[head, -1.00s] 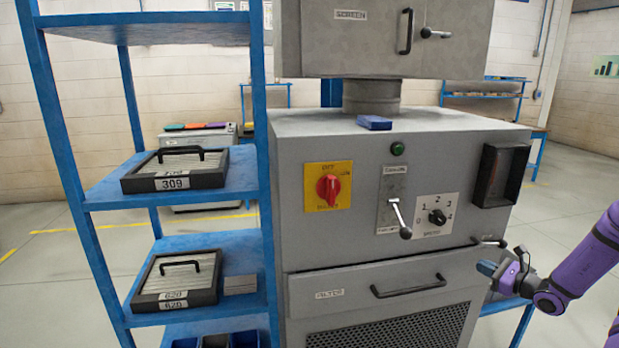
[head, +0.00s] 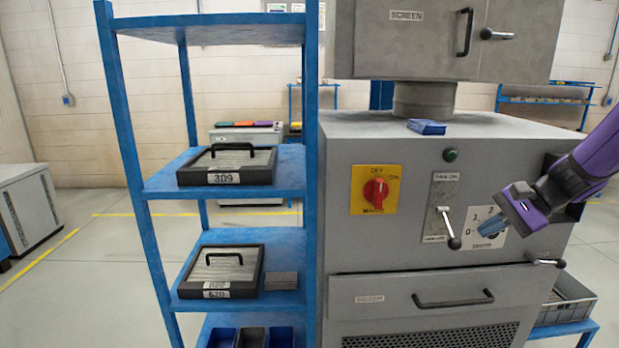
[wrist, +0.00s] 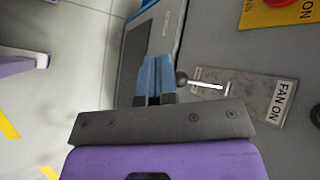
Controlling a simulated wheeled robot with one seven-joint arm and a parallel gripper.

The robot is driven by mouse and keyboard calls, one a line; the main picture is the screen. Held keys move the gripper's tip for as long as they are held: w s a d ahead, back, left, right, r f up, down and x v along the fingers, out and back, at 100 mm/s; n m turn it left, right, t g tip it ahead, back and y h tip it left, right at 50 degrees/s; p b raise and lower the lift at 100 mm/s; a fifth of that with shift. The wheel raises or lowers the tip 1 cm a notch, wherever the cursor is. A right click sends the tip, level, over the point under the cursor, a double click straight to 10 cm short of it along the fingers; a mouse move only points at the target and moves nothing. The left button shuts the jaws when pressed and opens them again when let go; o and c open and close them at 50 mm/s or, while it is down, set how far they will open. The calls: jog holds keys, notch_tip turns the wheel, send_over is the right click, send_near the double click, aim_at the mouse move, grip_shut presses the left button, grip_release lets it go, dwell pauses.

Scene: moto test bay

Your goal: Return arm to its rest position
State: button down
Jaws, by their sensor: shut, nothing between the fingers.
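My gripper (head: 488,227) is in front of the right part of the grey machine's front panel (head: 400,262), over the numbered rotary selector (head: 497,243), which it partly hides. Its blue fingers are shut with nothing between them. In the wrist view the closed fingers (wrist: 154,78) appear beside the ball end of the fan lever (wrist: 205,85). I cannot tell whether they touch it. In the head view the fan lever (head: 449,228) hangs down, left of the fingers, with a gap between them in the picture.
A red switch (head: 376,193) on a yellow plate and a drawer handle (head: 452,300) are on the machine. A blue shelf rack (head: 313,130) with filter trays (head: 228,165) stands at left. A grey bin (head: 565,300) sits low at right. Open floor lies at far left.

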jog(key=s+a+r+n+t+h, duration=0.1)
jog(key=s+a+r+n+h, duration=0.1)
jog(key=s, duration=0.6)
jog(key=s+a+r+n+h, duration=0.2)
jog(key=s+r+n+h, duration=0.2)
jog(key=s, duration=0.4)
jog(key=s+a+r+n+t+h, duration=0.1)
jog(key=s+a+r+n+h, duration=0.1)
jog(key=s+r+n, duration=0.3)
jog(key=shift+s+r+t+h, duration=0.2)
jog(key=shift+s+t+h, duration=0.15)
jog(key=shift+s, duration=1.15)
jog(key=shift+a, duration=0.1)
